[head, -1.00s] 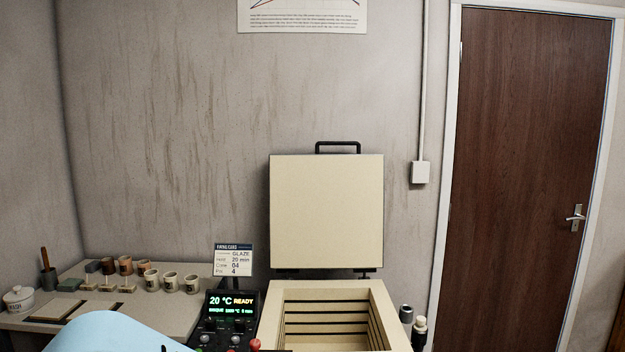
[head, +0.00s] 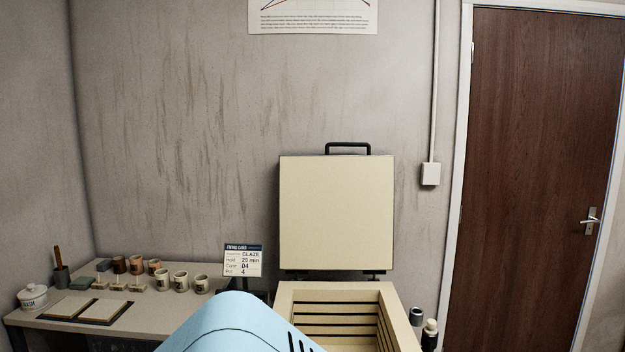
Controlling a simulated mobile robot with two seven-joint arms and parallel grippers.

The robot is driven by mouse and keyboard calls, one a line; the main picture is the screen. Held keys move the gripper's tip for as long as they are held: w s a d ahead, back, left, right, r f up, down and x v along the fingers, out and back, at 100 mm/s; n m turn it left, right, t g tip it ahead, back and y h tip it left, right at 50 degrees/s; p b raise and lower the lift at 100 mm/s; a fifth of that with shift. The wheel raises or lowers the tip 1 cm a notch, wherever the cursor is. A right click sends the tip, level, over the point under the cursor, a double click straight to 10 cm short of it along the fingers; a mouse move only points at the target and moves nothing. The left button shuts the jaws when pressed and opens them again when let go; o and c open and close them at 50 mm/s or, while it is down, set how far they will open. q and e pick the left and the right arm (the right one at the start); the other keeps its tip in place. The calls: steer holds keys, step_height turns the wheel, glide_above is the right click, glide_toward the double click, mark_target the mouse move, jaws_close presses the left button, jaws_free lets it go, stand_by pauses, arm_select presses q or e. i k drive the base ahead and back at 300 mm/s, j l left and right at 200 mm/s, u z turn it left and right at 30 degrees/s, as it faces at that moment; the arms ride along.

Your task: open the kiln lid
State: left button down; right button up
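The kiln lid (head: 336,213) stands upright behind the kiln, its pale inner face toward me. A black handle (head: 348,145) shows at its top edge. The kiln (head: 402,311) is open below it, and its slotted inner walls show. A light blue part of my own arm covers the kiln's front left and the control panel. Neither of my grippers is in view.
A worktable (head: 150,319) at left holds several small cups, test tiles and a white wash jar (head: 33,297). A firing card (head: 243,260) stands left of the lid. Dark bottles (head: 429,335) stand right of the kiln. A brown door (head: 535,180) is at right.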

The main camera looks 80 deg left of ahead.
mark_target(337, 212)
steer(key=k+j+z, duration=0.1)
steer(key=j+z, duration=0.3)
steer(key=k+j+z, duration=0.15)
steer(key=j+z, duration=0.2)
steer(key=k+j+z, duration=0.4)
steer(key=k+z, duration=0.2)
steer(key=k+j+u, duration=0.1)
steer(key=k+u, duration=0.35)
steer(key=k+j+u, duration=0.3)
steer(key=k+u, duration=0.2)
steer(key=k+j+u, duration=0.45)
steer(key=k, duration=0.1)
